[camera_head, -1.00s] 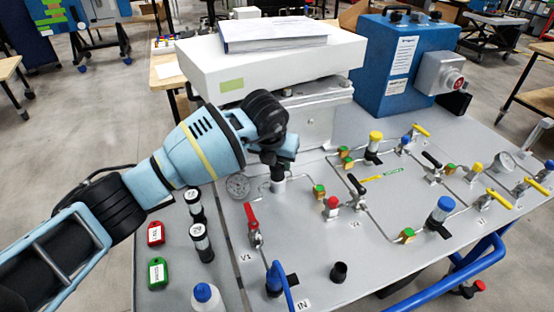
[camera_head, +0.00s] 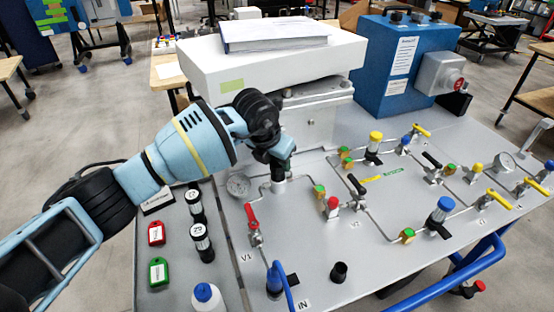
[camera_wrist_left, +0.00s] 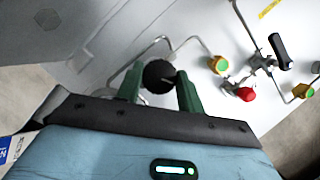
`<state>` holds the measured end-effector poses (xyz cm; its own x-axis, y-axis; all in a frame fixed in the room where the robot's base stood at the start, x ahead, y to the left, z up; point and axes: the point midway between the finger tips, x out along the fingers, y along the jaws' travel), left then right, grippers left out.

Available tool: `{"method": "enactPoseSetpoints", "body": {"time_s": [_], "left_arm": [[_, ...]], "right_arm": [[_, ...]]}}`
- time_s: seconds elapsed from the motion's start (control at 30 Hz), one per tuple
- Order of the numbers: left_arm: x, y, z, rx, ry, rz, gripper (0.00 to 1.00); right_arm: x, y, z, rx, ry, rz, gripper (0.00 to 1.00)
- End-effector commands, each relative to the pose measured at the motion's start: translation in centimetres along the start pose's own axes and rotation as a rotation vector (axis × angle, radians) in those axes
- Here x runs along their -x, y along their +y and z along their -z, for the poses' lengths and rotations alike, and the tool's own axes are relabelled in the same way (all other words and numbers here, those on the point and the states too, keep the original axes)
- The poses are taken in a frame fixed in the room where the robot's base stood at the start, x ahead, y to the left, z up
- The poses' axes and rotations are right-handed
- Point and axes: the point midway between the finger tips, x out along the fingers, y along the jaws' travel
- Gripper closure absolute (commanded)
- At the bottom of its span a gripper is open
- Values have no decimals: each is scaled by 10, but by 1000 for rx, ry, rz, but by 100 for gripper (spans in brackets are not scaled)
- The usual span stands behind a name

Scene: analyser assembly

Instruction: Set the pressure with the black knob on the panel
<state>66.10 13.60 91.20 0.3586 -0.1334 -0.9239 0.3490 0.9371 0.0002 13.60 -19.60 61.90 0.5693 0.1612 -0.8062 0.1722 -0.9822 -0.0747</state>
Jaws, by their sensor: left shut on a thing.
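The black knob (camera_wrist_left: 158,76) sits between the two green fingers of my left gripper (camera_wrist_left: 160,88) in the left wrist view. The gripper is shut on it. In the head view my left gripper (camera_head: 281,158) is over the silver regulator body (camera_head: 278,184) on the grey panel (camera_head: 320,250), and the knob itself is hidden by the hand. A round pressure gauge (camera_head: 238,186) lies just left of the regulator. My right gripper is in neither view.
A red-handled valve (camera_head: 253,222) stands in front of the gripper. A black-handled valve (camera_head: 357,190) and more piping lie to the right. Two black-capped cylinders (camera_head: 202,243) stand near my left forearm. A white box unit (camera_head: 270,68) rises behind the hand.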

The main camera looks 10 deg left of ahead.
Motion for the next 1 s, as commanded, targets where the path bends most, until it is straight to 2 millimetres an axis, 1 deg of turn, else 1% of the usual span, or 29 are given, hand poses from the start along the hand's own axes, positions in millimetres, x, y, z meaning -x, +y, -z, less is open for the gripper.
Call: {"method": "enactPoseSetpoints", "body": {"time_s": [0.03,0.17,0.43,0.53,0.67,0.9,1.0], "left_arm": [[0,0,0,0,-1,0,59],[0,0,0,1,-1,0,42],[0,0,0,1,0,0,41],[5,0,0,1,-1,-1,41],[22,0,-1,0,-4,-1,41],[60,0,-1,0,-4,-1,41],[70,0,-1,1,-3,-1,41]], "right_arm": [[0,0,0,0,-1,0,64],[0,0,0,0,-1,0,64],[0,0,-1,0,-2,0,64],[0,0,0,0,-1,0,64],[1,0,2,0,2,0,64],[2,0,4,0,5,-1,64],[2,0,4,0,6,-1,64]]}}
